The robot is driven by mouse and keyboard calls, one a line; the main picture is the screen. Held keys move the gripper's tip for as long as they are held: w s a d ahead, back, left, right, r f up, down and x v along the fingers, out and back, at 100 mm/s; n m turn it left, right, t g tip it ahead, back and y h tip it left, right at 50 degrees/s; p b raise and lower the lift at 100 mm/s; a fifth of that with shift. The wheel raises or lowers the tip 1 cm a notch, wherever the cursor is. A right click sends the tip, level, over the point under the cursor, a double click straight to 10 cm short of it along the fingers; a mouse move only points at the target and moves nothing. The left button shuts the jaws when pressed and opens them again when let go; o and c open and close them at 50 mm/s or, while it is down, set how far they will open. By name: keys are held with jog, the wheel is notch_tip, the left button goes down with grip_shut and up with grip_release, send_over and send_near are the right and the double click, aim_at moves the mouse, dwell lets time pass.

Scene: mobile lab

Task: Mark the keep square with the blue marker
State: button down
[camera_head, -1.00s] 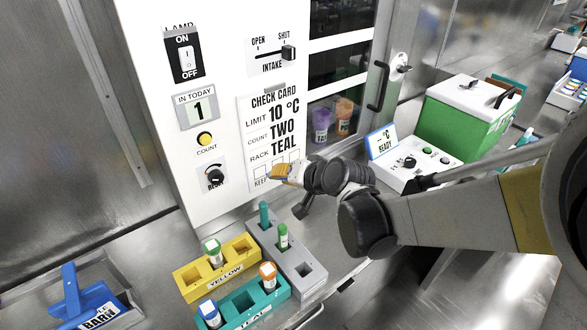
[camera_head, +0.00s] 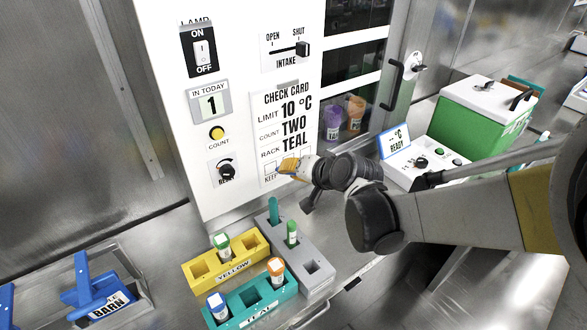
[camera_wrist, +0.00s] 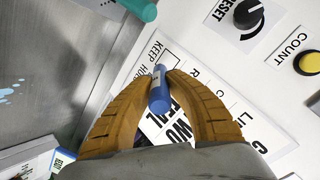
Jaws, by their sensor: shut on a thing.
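My gripper (camera_head: 286,166) is at the bottom of the check card (camera_head: 300,110), over its lower right part. In the wrist view my gripper (camera_wrist: 160,82) has its orange-brown fingers shut on the blue marker (camera_wrist: 159,92), which points toward the card (camera_wrist: 225,92). In the head view a keep square (camera_head: 269,169) shows above the word KEEP, left of my fingers, and looks unmarked. The word KEEP also shows in the wrist view, beside the marker's far end. I cannot tell whether the marker touches the card.
A grey block (camera_head: 296,262) holds a teal marker (camera_head: 274,210) and a green one (camera_head: 292,233), with one empty hole. Yellow (camera_head: 225,262) and teal (camera_head: 253,303) racks hold capped tubes. A reset knob (camera_head: 226,172) and count button (camera_head: 217,133) are left of the card.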

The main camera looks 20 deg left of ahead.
jog(key=shift+w+a, duration=0.35)
jog(key=shift+a, duration=0.05)
jog(key=shift+b, duration=0.35)
dwell(3.4)
